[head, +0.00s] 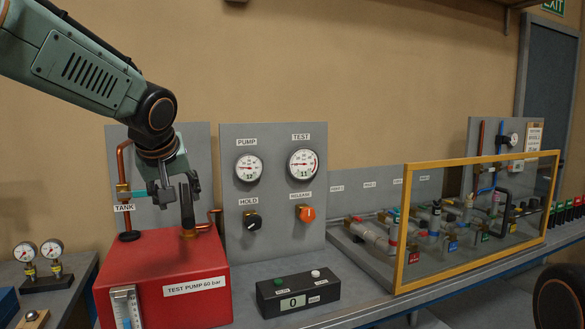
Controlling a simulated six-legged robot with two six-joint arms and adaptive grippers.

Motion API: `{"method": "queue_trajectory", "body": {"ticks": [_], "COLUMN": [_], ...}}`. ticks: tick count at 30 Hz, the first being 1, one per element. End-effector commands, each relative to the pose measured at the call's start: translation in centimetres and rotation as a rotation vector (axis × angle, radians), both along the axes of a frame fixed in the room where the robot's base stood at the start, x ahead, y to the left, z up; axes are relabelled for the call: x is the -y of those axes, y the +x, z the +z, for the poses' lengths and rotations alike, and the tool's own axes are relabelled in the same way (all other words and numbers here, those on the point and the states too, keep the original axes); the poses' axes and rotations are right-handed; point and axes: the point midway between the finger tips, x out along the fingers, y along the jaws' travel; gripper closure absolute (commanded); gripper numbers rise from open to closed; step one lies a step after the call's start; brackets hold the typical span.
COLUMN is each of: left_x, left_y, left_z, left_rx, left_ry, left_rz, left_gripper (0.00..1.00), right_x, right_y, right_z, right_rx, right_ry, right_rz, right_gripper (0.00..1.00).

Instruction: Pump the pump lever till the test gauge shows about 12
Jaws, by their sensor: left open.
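The red test pump (165,275) stands on the bench at the left, with a dark upright pump lever (188,217) on its top. My left gripper (178,191) is open at the lever's upper end and points down; I cannot tell whether it touches the lever. The test gauge (303,165) is on the grey panel, with a small figure that looks like 11. The pump gauge (249,168) left of it has a figure that looks like 12. My right gripper is not in view.
Below the gauges are a black hold knob (252,221) and an orange release knob (306,213). A black counter box (298,294) showing 0 stands in front. A yellow-framed clear guard (408,230) covers pipework at the right. Two small gauges (38,262) stand at the far left.

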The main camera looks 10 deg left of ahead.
Motion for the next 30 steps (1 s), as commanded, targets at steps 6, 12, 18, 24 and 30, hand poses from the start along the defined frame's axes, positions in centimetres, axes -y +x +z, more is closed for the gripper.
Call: {"method": "queue_trajectory", "body": {"ticks": [6, 12, 18, 24, 30], "left_x": [-0.01, -0.01, -0.01, -0.01, 0.42], "left_y": [0.01, 0.01, 0.0, 0.0, 0.87], "left_z": [0.01, 0.01, 0.0, 0.0, 0.64], "left_rx": [0.0, 0.0, 0.0, 0.0, 0.036], "left_ry": [0.0, 0.0, 0.0, 0.0, 0.034], "left_rz": [0.0, 0.0, 0.0, 0.0, -0.072], "left_gripper": [0.5, 0.5, 0.5, 0.5, 0.5], "right_x": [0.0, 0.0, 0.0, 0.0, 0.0], "right_y": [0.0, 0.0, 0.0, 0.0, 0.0], "right_z": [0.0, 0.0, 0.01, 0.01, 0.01], "right_rx": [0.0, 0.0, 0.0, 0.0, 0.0], "right_ry": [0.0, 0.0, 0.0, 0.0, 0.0], "right_rz": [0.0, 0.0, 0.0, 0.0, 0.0], "right_gripper": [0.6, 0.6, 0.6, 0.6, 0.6]}}
